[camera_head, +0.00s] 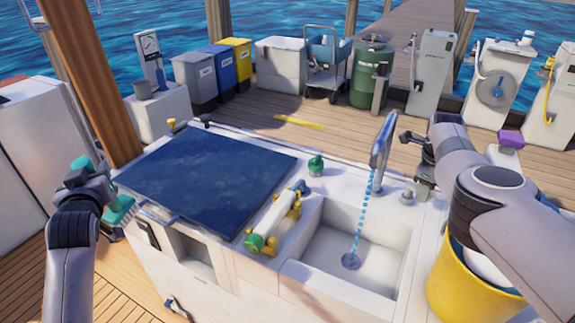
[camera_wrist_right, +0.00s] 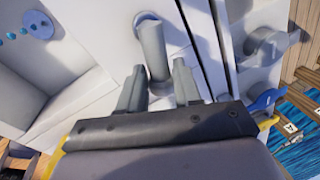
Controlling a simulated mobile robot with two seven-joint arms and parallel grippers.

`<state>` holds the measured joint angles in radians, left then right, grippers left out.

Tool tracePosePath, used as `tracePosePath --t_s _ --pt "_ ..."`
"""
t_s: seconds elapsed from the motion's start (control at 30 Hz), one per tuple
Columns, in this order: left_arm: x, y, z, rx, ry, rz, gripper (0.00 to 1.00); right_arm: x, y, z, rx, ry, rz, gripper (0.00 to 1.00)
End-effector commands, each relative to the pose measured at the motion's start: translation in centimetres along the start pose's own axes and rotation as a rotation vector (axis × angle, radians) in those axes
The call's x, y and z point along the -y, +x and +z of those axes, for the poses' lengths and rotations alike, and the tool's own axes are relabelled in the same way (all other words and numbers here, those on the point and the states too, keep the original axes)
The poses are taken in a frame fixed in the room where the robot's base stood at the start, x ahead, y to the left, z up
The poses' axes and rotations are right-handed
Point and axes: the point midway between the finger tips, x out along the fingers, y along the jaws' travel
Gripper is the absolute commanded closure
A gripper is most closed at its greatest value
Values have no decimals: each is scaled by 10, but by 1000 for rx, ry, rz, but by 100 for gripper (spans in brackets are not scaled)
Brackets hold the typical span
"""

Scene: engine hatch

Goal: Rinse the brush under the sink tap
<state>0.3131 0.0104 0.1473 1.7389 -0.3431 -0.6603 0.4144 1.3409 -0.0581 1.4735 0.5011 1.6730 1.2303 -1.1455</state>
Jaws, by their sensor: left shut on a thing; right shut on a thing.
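My left gripper (camera_head: 102,186) is shut on a teal brush (camera_head: 120,212), left of the counter and away from the sink. The brush shows on both sides of the gripper. The grey sink tap (camera_head: 383,142) stands at the back of the white sink (camera_head: 335,250). A dotted blue stream (camera_head: 361,220) runs from it to the drain (camera_head: 350,261). My right gripper (camera_head: 422,186) is at the counter right of the tap. In the right wrist view its fingers (camera_wrist_right: 158,85) are around a grey upright tap handle (camera_wrist_right: 153,50); the exact contact is unclear.
A dark blue hatch cover (camera_head: 208,175) lies left of the sink. A yellow bucket (camera_head: 460,290) stands right of the sink. A wooden post (camera_head: 88,80) rises behind my left arm.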

Motion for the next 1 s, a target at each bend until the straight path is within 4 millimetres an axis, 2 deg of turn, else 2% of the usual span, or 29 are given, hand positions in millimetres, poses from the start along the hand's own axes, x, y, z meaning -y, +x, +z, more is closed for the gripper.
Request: tracePosePath --t_s 0.17,0.2,0.23,0.27,0.67,0.87,1.0 --pt "0 0 -1 -3 0 1 95 0 0 1 2 -3 0 100" --pt "0 0 -1 -3 0 1 95 0 0 1 2 -3 0 54" --pt "0 0 -1 -3 0 1 95 0 0 1 2 -3 0 44" --pt "0 0 -1 -3 0 1 95 0 0 1 2 -3 0 41" --pt "-1 0 -4 -3 0 1 95 0 -7 1 2 -2 -1 41" --pt "-2 -2 -11 -3 0 1 95 0 -31 2 3 -2 -2 41" --pt "-2 -2 -12 -3 0 1 95 0 -56 2 3 -1 -3 41"
